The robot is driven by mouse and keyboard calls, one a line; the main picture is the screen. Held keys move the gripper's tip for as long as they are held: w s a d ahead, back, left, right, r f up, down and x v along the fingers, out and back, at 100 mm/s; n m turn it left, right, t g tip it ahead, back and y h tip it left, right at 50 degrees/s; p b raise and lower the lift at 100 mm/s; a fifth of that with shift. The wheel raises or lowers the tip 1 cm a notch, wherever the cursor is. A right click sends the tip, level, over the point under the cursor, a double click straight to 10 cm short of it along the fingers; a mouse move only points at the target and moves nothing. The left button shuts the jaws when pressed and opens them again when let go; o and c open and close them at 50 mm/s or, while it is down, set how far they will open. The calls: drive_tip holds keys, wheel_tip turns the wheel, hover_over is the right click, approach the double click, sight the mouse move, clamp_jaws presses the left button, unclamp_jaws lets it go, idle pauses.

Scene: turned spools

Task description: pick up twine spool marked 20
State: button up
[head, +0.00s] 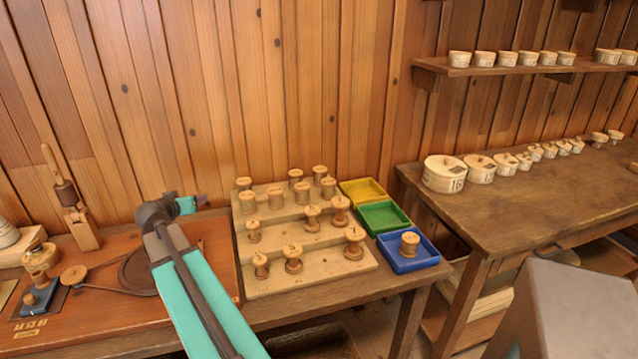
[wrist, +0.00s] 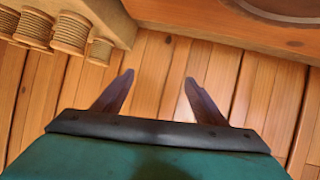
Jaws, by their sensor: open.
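Several wooden spools stand upright on a stepped wooden rack (head: 320,268). In the wrist view, several twine-wound spools (wrist: 73,34) show at the upper left, beside the rack's edge. My gripper (wrist: 159,78) is open and empty, pointing at the plank wall, apart from the spools. In the head view my gripper is left of the rack, partly hidden by my arm.
Yellow (head: 381,199), green (head: 402,229) and blue (head: 433,261) trays stand right of the rack; the blue one holds a spool (head: 410,245). A second bench (head: 520,205) with round boxes is at the right.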

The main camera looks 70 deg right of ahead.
sight(328, 182)
drive_tip(key=s+d+m+g+p, duration=0.1)
drive_tip(key=s+d, duration=0.3)
drive_tip(key=s+d+r+m+g+p, duration=0.1)
drive_tip(key=s+d+m+g, duration=0.1)
drive_tip(key=s+d, duration=0.2)
drive_tip(key=s+d+r+m+g+h+p, duration=0.1)
drive_tip(key=s+d+m, duration=0.1)
drive_tip(key=s+d, duration=0.2)
drive_tip(key=shift+s+d+g, duration=0.1)
drive_tip(key=shift+s+g, duration=0.2)
drive_tip(key=shift+s, duration=0.95)
drive_tip(key=s+d+r+m+g+p, duration=0.1)
drive_tip(key=s+d, duration=0.3)
drive_tip(key=s, duration=0.4)
drive_tip(key=s+d+m+g+p, duration=0.3)
drive_tip(key=s+d+m, duration=0.1)
drive_tip(key=s, duration=0.4)
drive_tip(key=shift+s+r+y, duration=0.25)
drive_tip(key=shift+r+y, duration=0.05)
drive_tip(key=shift+r, duration=0.05)
drive_tip(key=shift+p+x, duration=1.25)
drive_tip(key=shift+x, duration=3)
drive_tip(key=shift+s, duration=0.15)
drive_tip(key=shift+s+d+f+p, duration=0.15)
drive_tip(key=shift+d+p, duration=0.4)
drive_tip(key=shift+s+d+f+p, duration=0.15)
drive_tip(key=shift+s+d+p, duration=0.05)
drive_tip(key=shift+d+p, duration=0.35)
drive_tip(key=shift+p+x, duration=0.55)
drive_tip(key=shift+x, duration=0.9)
